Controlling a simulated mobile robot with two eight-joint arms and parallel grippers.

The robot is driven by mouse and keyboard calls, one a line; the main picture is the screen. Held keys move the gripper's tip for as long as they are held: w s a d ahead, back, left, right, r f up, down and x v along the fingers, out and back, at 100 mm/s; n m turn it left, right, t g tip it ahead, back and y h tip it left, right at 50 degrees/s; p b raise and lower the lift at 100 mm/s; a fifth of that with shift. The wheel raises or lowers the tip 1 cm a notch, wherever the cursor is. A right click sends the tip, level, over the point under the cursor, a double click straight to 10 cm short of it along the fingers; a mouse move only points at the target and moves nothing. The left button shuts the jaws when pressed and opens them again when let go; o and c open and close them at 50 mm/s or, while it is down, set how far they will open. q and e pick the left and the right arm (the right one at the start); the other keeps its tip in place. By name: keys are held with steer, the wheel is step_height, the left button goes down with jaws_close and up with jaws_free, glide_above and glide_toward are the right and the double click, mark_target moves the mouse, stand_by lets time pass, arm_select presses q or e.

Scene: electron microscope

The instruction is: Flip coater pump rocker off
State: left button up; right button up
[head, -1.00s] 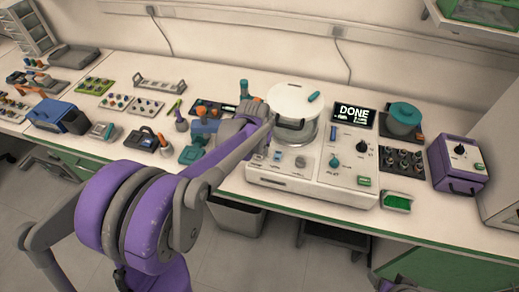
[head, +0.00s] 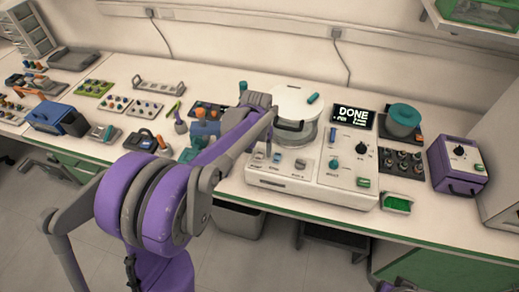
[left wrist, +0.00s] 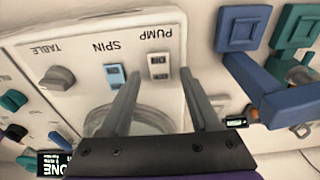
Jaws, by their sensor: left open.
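The white coater (head: 300,185) stands on the bench with a round lid (head: 293,100) and a small screen (head: 353,117) reading DONE. In the left wrist view, the pale pump rocker (left wrist: 158,66) sits beside the upside-down PUMP label. A blue rocker (left wrist: 115,75) sits by the SPIN label. My left gripper (left wrist: 160,76) is open and empty, its fingers pointing at the panel. The pump rocker appears between the fingertips; contact cannot be told. In the head view my left gripper (head: 268,132) is over the coater's left front. Which way the pump rocker is tipped is unclear.
A grey table knob (left wrist: 57,78) sits on the same panel. Blue and teal devices stand close to the coater's left side. A purple box (head: 458,165) and a teal-lidded pot (head: 403,120) stand to its right. A narrow bench strip in front is clear.

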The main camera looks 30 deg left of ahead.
mark_target(258, 158)
arm_select(q)
step_height(258, 158, up, 11)
steer(key=s, duration=0.1)
steer(key=shift+s+d+f+p, duration=0.15)
steer(key=shift+s+p, duration=0.05)
steer(key=shift+p, duration=0.1)
stand_by(0.4)
